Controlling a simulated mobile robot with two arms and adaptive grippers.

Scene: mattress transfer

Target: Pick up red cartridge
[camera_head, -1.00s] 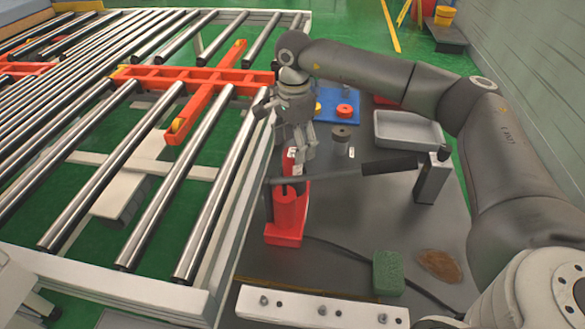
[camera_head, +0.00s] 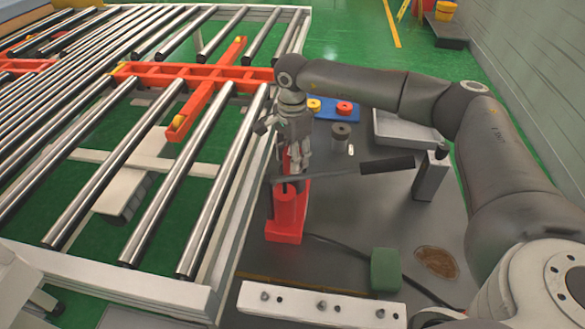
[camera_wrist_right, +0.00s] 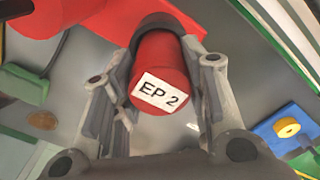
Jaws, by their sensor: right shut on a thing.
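The red cartridge (camera_wrist_right: 160,57) shows in the right wrist view, with a white "EP 2" label on its near end. It lies between the two fingers of my right gripper (camera_wrist_right: 155,100), which is shut on it. A dark ring curves behind the cartridge. In the head view my right gripper (camera_head: 297,165) points down at the upper end of a red stand (camera_head: 286,218) on the dark table. The gripper largely hides the cartridge there. My left gripper is not in view.
A black-handled lever (camera_head: 385,164) extends right from the stand toward a grey post (camera_head: 430,177). A grey tray (camera_head: 400,132), a blue plate (camera_head: 325,108), a dark cylinder (camera_head: 341,135) and a green block (camera_head: 385,270) are nearby. A roller conveyor (camera_head: 150,200) borders the left.

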